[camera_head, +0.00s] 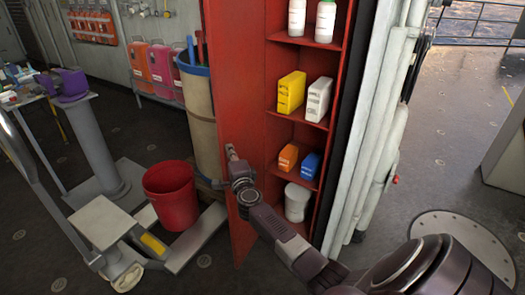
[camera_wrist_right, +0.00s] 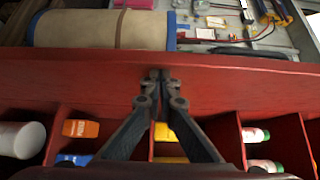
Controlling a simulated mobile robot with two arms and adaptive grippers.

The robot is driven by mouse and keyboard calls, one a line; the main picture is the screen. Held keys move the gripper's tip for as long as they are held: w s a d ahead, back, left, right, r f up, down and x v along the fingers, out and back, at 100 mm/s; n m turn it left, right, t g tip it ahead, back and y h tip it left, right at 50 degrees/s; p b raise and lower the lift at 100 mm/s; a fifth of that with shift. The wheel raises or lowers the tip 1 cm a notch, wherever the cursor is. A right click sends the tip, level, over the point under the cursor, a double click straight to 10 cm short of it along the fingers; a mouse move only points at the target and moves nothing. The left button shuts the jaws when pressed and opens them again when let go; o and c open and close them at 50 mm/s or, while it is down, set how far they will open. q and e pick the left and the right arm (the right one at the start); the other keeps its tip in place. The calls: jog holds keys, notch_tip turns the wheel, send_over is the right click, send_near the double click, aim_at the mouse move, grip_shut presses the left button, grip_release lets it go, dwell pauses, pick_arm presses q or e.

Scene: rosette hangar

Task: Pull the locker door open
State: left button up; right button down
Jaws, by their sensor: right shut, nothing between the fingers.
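The red locker door (camera_head: 237,85) stands open at the left of the locker in the head view, and the shelves are exposed. The door also runs as a red band across the wrist view (camera_wrist_right: 70,65). My right gripper (camera_head: 232,152) is at the lower part of the door. In the wrist view its fingertips (camera_wrist_right: 160,75) are together and empty, over the red panel. I cannot tell whether they touch it. My left gripper is not in view. No door handle can be made out.
The locker shelves hold white bottles (camera_head: 297,17), a yellow container (camera_head: 290,92), a blue one (camera_head: 311,165) and a white tub (camera_head: 297,202). Left of the door stand a tall beige bin (camera_head: 203,115) and a red bucket (camera_head: 171,194). Open floor lies right of the locker.

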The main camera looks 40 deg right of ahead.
jog(key=w+a+m+g+h+b, duration=0.1)
jog(key=w+a+h+b, duration=0.1)
jog(key=w, duration=0.5)
jog(key=shift+w+a+m+b, duration=0.3)
jog(key=shift+w+b, duration=0.05)
jog(key=shift+b, duration=0.3)
jog(key=shift+s+f, duration=0.1)
jog(key=shift+s, duration=0.05)
